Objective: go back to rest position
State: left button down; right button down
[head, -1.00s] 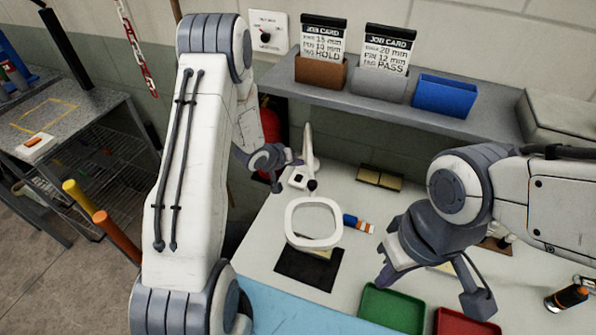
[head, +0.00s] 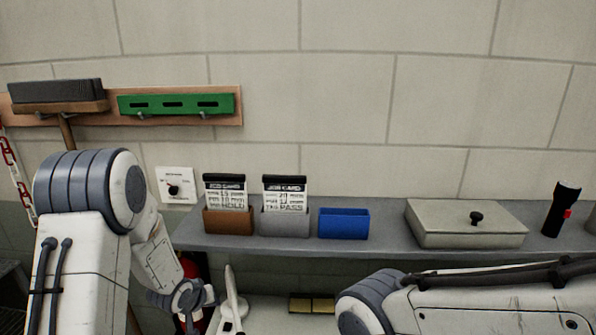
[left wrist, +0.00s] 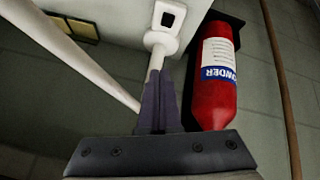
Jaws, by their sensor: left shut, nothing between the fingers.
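My right arm (head: 450,303) crosses the lower right of the head view. Its gripper is below the picture edge and hidden.
A grey shelf (head: 385,240) holds a brown bin (head: 228,221), a grey bin (head: 285,224), a blue bin (head: 344,223), a lidded box (head: 465,223) and a flashlight (head: 562,208). A red extinguisher (left wrist: 213,85) stands close to my left gripper.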

pick_arm(q)
jog(key=s+d+r+m+g+y, duration=0.15)
jog(key=s+r, duration=0.25)
jog(key=s, duration=0.4)
jog(key=s+d+r+m+g+h, duration=0.1)
jog(key=s+d+r+m+g, duration=0.15)
jog(key=s+r, duration=0.45)
jog(key=s+d+r+m+g, duration=0.3)
jog(key=s+d+m, duration=0.3)
jog(key=s+d, duration=0.8)
jog(key=s, duration=0.3)
jog(key=shift+s+d+r+m, duration=0.15)
jog(key=shift+d+r+m, duration=0.2)
jog(key=shift+m, duration=0.05)
